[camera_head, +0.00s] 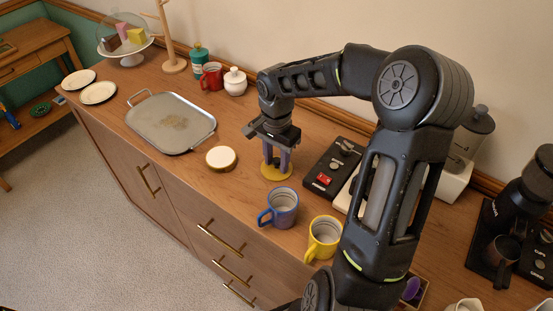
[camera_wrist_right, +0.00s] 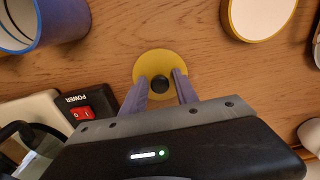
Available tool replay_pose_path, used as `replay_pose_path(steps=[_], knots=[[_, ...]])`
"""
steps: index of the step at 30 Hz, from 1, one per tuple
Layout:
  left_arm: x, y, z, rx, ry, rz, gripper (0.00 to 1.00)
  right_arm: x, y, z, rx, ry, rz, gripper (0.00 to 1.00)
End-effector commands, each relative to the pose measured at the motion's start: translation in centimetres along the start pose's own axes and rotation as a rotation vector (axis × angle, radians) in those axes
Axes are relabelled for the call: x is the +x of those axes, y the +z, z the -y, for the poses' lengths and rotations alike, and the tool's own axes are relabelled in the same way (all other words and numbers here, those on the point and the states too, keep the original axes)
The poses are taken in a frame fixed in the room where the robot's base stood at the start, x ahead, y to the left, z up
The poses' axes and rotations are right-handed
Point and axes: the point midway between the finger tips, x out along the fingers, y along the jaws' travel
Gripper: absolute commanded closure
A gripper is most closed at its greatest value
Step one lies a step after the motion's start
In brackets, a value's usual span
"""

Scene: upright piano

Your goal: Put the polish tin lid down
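The polish tin lid is a flat yellow disc (camera_head: 276,172) lying on the wooden counter; in the wrist view the lid (camera_wrist_right: 158,59) shows a small black knob at its middle. My right gripper (camera_head: 277,158) points down over it. Its two purple-grey fingers stand apart on either side of the knob, with gaps visible in the wrist view (camera_wrist_right: 160,83). The gripper looks open. The polish tin (camera_head: 221,157), round with a pale top and gold rim, is apart from the lid, to its left; it also shows in the wrist view (camera_wrist_right: 262,12). My left gripper is not in view.
A blue mug (camera_head: 283,207) and a yellow mug (camera_head: 324,236) stand near the counter's front edge. A dark panel with a red switch (camera_head: 323,179) is right of the lid. A metal tray (camera_head: 170,122) lies further left. Bare wood surrounds the lid on its left.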

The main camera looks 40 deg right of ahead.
Motion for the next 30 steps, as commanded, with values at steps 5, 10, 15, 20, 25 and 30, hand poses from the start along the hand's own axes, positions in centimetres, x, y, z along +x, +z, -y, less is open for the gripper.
replay_pose_path(steps=[5, 10, 15, 20, 25, 30], knots=[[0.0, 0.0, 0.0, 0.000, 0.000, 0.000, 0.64, 0.0, 0.0, 0.0, 0.000, 0.000, 0.000, 0.57], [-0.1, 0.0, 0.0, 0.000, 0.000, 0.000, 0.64, -0.1, 0.0, 0.0, 0.000, 0.000, 0.000, 0.57], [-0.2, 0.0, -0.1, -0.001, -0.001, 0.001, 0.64, -0.9, -0.1, 0.1, 0.001, -0.002, -0.002, 0.57], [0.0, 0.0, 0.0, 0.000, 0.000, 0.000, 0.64, -3.3, -0.1, 0.1, 0.001, -0.003, -0.003, 0.57], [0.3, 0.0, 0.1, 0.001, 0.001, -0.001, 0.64, -6.9, -0.1, 0.1, 0.000, -0.004, -0.004, 0.57], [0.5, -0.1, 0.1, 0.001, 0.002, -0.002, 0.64, -10.2, 0.0, 0.1, 0.000, -0.003, -0.002, 0.57]])
